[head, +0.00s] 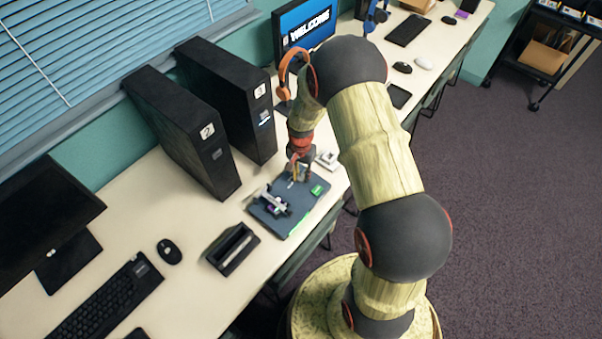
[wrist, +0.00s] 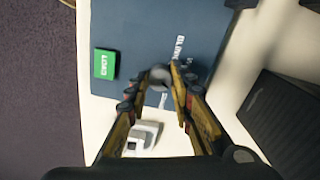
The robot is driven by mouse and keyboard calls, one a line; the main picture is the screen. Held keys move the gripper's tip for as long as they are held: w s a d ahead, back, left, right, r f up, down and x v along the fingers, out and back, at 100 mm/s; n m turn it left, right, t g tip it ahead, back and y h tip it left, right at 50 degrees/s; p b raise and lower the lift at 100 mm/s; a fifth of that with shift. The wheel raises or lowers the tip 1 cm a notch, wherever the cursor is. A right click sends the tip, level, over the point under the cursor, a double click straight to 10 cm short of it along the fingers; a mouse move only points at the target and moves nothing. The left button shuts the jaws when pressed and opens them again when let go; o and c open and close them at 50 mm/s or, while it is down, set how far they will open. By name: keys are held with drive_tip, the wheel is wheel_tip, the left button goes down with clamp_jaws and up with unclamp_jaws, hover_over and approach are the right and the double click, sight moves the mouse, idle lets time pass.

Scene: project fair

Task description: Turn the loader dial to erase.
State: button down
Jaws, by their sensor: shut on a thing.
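The loader is a dark blue-grey board (head: 299,207) lying flat on the white table. It also fills the upper middle of the wrist view (wrist: 135,30). A green button (wrist: 104,64) with small white lettering sits on it, and it shows in the head view too (head: 317,189). The dial, a small grey round knob (wrist: 160,73), is between my fingertips. My gripper (wrist: 159,79) is shut on this knob, one finger on each side. In the head view my gripper (head: 298,172) is lowered onto the board and hides the knob. White labels stand beside the knob; I cannot read which one it points to.
A grey and purple device (head: 272,204) sits on the board's left part. A small white device (head: 327,160) lies just beyond the board. Two black computer towers (head: 182,130) stand behind. An orange headphone stand (head: 291,72) is near my arm. A black tray (head: 232,248) lies front left.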

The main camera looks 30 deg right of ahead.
sight(301, 176)
drive_tip(key=m, duration=0.3)
drive_tip(key=shift+m+p, duration=0.3)
drive_tip(key=shift+p, duration=0.1)
drive_tip(key=shift+m+p, duration=0.3)
drive_tip(key=shift+m, duration=1.6)
drive_tip(key=c, duration=1.5)
unclamp_jaws()
drive_tip(key=shift+c, duration=0.2)
drive_tip(key=shift+r, duration=0.15)
wheel_tip(301, 176, up, 12)
